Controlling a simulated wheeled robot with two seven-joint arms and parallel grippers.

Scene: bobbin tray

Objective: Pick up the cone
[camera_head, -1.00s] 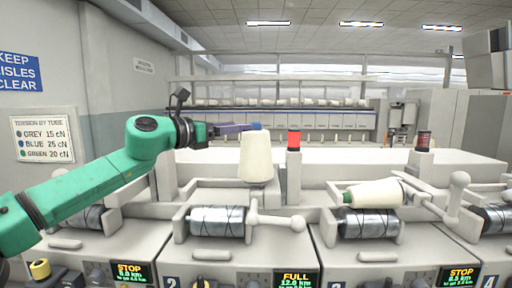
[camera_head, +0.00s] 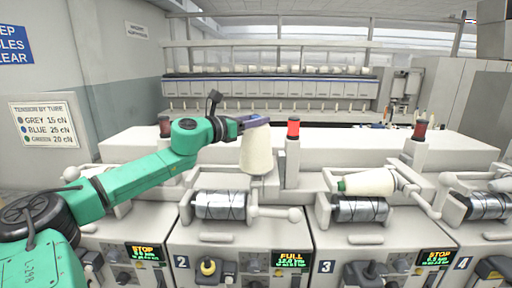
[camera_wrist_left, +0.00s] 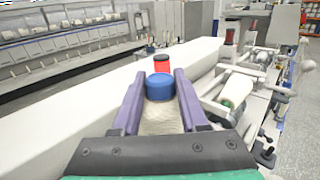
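The cone is cream yarn (camera_head: 256,152) with a blue tube top (camera_wrist_left: 159,87). It stands nearly upright, narrow end up, behind the drum of the station marked 2 with the FULL display. My left gripper (camera_head: 262,120) is at the cone's top; its purple fingers hide the blue tube in the head view. In the left wrist view the fingers (camera_wrist_left: 159,92) lie on either side of the blue top, with narrow gaps, so the gripper looks open around it. The cone does not look lifted. My right gripper is not in view.
A red signal lamp (camera_head: 293,129) on a post stands just right of the cone. Another cone (camera_head: 368,182) with a green tip lies tilted at station 3. A dark drum (camera_head: 220,205) and a lever (camera_head: 292,214) are in front. The flat white top behind is mostly clear.

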